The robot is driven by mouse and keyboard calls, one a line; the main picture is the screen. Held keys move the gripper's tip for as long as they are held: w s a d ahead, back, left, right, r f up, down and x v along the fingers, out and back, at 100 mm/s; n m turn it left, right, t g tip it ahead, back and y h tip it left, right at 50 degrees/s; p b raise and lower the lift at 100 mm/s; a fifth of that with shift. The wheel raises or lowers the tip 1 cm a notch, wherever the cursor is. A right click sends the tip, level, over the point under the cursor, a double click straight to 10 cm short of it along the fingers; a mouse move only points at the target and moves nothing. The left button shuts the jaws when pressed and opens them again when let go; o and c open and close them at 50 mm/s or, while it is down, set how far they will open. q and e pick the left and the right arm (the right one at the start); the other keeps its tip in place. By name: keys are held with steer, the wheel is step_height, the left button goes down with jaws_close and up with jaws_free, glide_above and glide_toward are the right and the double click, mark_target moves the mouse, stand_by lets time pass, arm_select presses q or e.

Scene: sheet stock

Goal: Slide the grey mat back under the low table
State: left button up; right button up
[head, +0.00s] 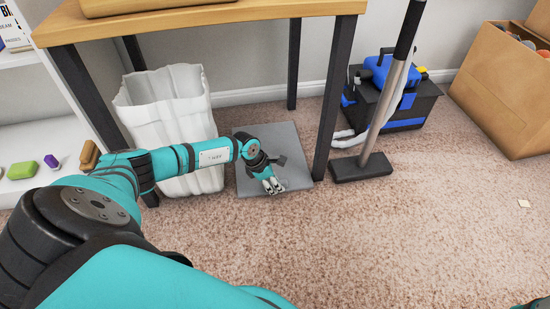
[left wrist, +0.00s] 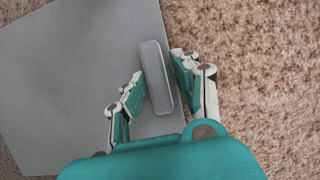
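The grey mat (head: 250,180) lies flat on the carpet beneath and in front of the low wooden table (head: 200,20), between its dark legs. It also shows in the left wrist view (left wrist: 70,80), with a raised grey bar-shaped handle (left wrist: 155,77) near one edge. My left gripper (head: 272,186) is down at the mat's near edge. My right gripper is out of view.
A white bin (head: 175,110) stands left of the mat. A table leg (head: 335,100) stands close at its right, then a broom head (head: 360,167) and a blue-black machine (head: 400,100). A cardboard box (head: 500,90) is far right. The front carpet is mostly clear.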

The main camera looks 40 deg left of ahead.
arm_select(q)
steer(key=o, duration=0.5)
steer(key=shift+c, duration=0.2)
step_height(320, 180, up, 10)
stand_by(0.6)
